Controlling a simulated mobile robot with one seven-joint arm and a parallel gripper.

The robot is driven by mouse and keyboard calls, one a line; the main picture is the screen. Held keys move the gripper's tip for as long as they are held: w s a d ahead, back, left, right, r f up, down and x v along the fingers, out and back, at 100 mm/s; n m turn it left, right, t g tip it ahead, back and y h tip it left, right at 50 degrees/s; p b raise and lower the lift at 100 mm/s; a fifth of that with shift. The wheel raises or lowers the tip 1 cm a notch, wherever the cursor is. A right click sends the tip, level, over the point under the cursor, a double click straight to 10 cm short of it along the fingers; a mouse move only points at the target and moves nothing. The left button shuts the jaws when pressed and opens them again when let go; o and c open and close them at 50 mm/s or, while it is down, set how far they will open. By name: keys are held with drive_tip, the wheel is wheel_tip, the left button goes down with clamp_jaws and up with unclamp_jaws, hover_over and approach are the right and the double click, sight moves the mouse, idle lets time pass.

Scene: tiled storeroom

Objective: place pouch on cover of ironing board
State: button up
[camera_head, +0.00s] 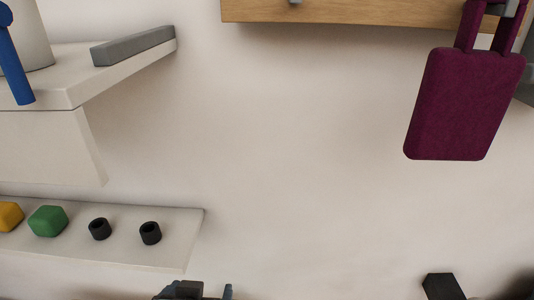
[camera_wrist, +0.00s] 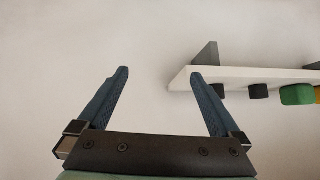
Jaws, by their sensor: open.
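A maroon, flat, bag-like thing (camera_head: 464,105) with two straps hangs from a hook under a wooden board in the head view, at upper right. It may be the pouch, but I cannot be sure. I see no ironing board or cover in either view. My gripper (camera_wrist: 159,76) shows in the wrist view with two blue fingers spread wide. It is open, with nothing between the fingers, and faces a plain pale wall. It is apart from the maroon thing, which is not in the wrist view.
A wooden board (camera_head: 350,12) is on the wall at the top. A white upper shelf (camera_head: 80,92) holds a grey bar (camera_head: 133,46). A lower shelf (camera_head: 180,230) holds a green block (camera_head: 48,221), a yellow one (camera_head: 10,216) and two black rings (camera_head: 150,233). The middle wall area is clear.

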drive_tip(key=w+d+r+t, duration=0.3)
drive_tip(key=r+t, duration=0.2)
drive_tip(key=r, duration=0.8)
drive_tip(key=w+d+r+t, duration=0.25)
drive_tip(key=r+t, duration=0.25)
drive_tip(key=r, duration=0.9)
drive_tip(key=s+d+r+t, duration=0.2)
drive_tip(key=s+r, duration=0.1)
drive_tip(key=r, duration=0.3)
drive_tip(key=s+d+r+t+h, duration=0.1)
drive_tip(key=s+d+r+t, duration=0.1)
drive_tip(key=r, duration=0.5)
drive_tip(key=s+d+r+t, duration=0.2)
drive_tip(key=s+r+t, duration=0.2)
drive_tip(key=s+r, duration=0.2)
drive_tip(key=shift+d+r+h, duration=0.2)
drive_tip(key=shift+r+h, duration=0.1)
drive_tip(key=shift+r, duration=0.25)
